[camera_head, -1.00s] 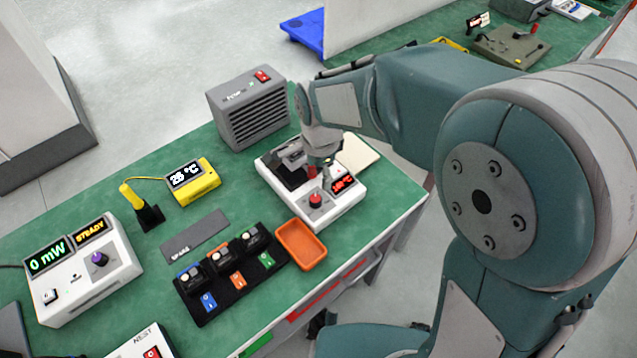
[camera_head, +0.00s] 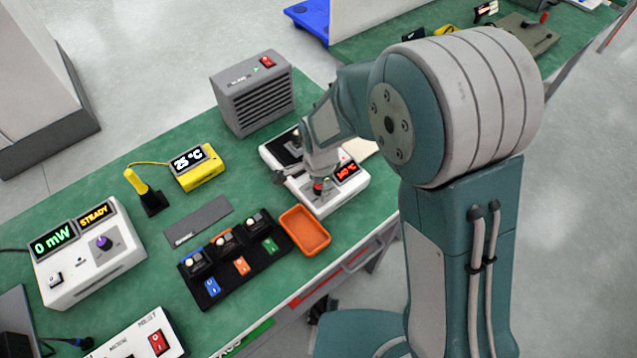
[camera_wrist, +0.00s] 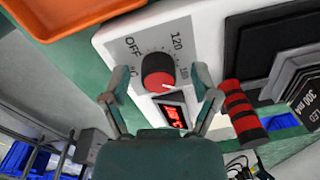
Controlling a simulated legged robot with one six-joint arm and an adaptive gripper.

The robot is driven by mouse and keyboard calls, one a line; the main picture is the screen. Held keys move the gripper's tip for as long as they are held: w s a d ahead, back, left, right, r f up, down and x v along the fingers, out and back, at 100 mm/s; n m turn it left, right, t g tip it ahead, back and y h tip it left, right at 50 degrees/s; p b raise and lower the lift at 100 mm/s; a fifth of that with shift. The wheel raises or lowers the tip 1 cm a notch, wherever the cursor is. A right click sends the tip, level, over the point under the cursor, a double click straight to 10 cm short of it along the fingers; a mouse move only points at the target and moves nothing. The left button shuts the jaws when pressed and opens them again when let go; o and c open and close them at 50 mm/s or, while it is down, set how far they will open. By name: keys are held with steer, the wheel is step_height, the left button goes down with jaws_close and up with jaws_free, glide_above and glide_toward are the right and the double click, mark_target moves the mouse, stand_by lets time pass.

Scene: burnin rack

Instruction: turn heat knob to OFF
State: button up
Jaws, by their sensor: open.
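The heat knob (camera_wrist: 158,72), red-topped with a dark side, sits on the white heater unit (camera_wrist: 115,38) in the wrist view. OFF, 120 and 180 are printed around it. Its white mark points away from OFF, toward the display side. My gripper (camera_wrist: 161,80) is open, with one finger on each side of the knob; contact cannot be told. In the head view my gripper (camera_head: 313,184) is over the front of the unit (camera_head: 325,210) and partly hides the knob (camera_head: 319,187). The unit's red display (camera_head: 346,172) is lit in °C.
A red-and-black striped handle (camera_wrist: 243,110) stands close beside my gripper. An orange tray (camera_head: 305,232) and a black holder (camera_head: 230,285) with several modules lie left of the unit. A grey fan box (camera_head: 254,95) stands behind. A power meter (camera_head: 90,275) is far left.

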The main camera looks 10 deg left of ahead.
steer(key=shift+d, duration=0.1)
jaws_close()
